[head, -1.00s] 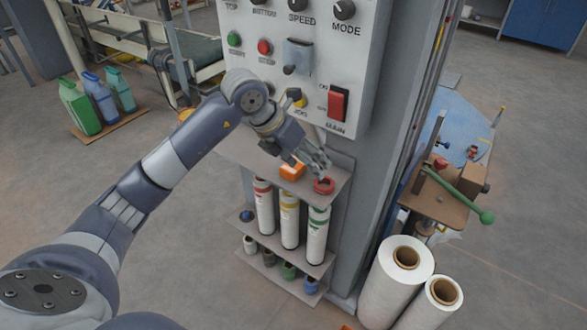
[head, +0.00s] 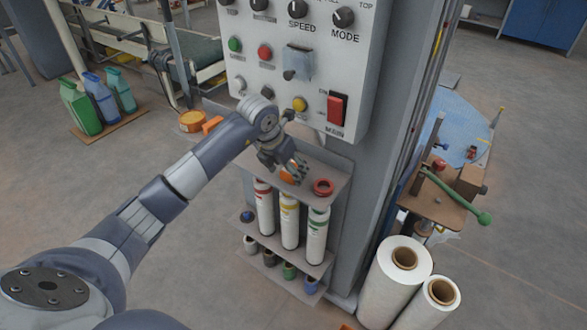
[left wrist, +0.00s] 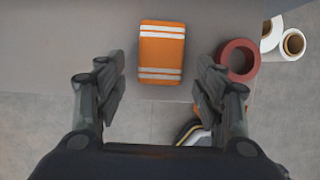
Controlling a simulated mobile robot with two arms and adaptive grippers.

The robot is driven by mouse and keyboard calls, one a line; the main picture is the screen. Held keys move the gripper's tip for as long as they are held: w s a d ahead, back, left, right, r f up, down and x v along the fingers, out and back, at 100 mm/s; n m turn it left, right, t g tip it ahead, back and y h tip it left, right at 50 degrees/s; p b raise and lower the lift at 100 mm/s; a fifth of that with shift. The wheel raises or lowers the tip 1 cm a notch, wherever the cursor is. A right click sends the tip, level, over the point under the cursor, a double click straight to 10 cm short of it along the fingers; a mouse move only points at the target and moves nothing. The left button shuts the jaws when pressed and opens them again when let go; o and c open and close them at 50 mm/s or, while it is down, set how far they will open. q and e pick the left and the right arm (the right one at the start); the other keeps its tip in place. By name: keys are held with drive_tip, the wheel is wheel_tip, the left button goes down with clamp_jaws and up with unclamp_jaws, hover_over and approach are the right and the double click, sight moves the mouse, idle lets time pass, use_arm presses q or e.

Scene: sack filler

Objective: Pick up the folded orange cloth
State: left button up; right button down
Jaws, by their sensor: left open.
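The folded orange cloth (left wrist: 161,56) lies on the grey shelf below the control panel. In the left wrist view it is orange with pale stripes and sits ahead of and between the fingers. In the head view the cloth (head: 288,177) is partly hidden by my left gripper (head: 296,174). In the left wrist view my left gripper (left wrist: 160,90) is open and empty, its fingers on either side below the cloth. I cannot tell how far above the shelf the fingertips are. My right gripper is not in view.
A red ring (head: 323,187) lies just right of the cloth on the shelf (head: 337,178). The control panel (head: 262,83) hangs above. Several tubes (head: 290,222) stand on the lower shelf. White rolls (head: 395,275) stand at the lower right.

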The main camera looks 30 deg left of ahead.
use_arm(q)
drive_tip(key=shift+x, duration=0.75)
drive_tip(key=c, duration=1)
drive_tip(key=shift+r, duration=0.1)
drive_tip(key=shift+r, duration=0.35)
wheel_tip(320, 180, up, 2)
drive_tip(key=shift+a+r+b, duration=0.1)
drive_tip(key=shift+r+b, duration=0.05)
drive_tip(key=shift+b, duration=0.35)
drive_tip(key=shift+s+a+r+b, duration=0.3)
drive_tip(key=shift+s+a+b, duration=0.4)
drive_tip(key=shift+s, duration=1.9)
drive_tip(key=shift+s+a+r+b, duration=0.35)
drive_tip(key=shift+s+a+b, duration=0.35)
drive_tip(key=shift+s, duration=1.85)
drive_tip(key=shift+s+a+r+b, duration=0.3)
drive_tip(key=shift+s+a+b, duration=0.35)
drive_tip(key=shift+s, duration=1.95)
drive_tip(key=shift+d, duration=0.1)
drive_tip(key=shift+c, duration=0.2)
